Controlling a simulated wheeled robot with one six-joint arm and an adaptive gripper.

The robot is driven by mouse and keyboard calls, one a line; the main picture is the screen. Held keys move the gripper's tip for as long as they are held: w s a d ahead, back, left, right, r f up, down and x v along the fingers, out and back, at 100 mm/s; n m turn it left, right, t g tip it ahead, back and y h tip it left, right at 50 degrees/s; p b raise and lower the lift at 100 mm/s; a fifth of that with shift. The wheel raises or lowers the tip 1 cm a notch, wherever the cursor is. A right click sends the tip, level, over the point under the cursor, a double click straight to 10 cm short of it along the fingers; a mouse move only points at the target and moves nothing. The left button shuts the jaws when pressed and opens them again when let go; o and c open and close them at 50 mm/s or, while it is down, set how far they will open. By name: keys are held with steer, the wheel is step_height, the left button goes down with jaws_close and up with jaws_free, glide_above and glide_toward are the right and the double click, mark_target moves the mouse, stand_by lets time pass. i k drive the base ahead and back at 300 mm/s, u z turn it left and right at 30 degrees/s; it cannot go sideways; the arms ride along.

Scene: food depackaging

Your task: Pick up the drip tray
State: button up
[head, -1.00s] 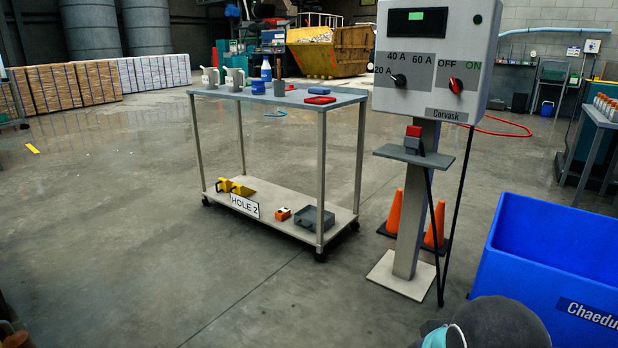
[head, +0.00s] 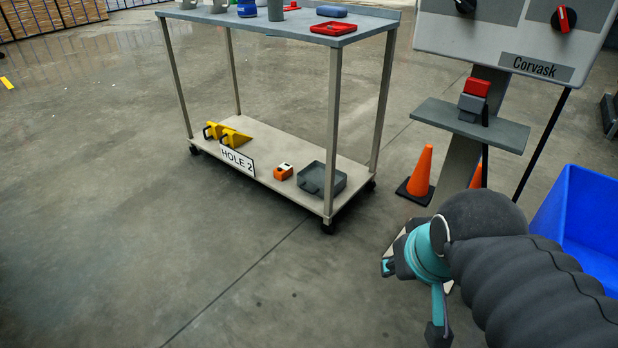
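A dark grey, shallow square tray (head: 322,180), which looks like the drip tray, sits on the lower shelf of the trolley (head: 290,195), near its right front corner post. A smaller red tray (head: 333,28) lies on the trolley's top. My gripper (head: 412,302) is at the lower right, in front of the trolley and well apart from both trays. Its two fingers are spread with nothing between them. My dark arm sleeve hides part of the control post's foot.
An orange and white box (head: 283,171) and yellow wedges (head: 235,136) share the lower shelf. The trolley's corner post (head: 333,130) stands close to the grey tray. A control post with a small shelf (head: 470,125), an orange cone (head: 421,172) and a blue bin (head: 585,225) are at right. Floor at left is clear.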

mark_target(311, 179)
steer(key=u, duration=1.3)
steer(key=i, duration=3.9)
steer(key=z, duration=2.45)
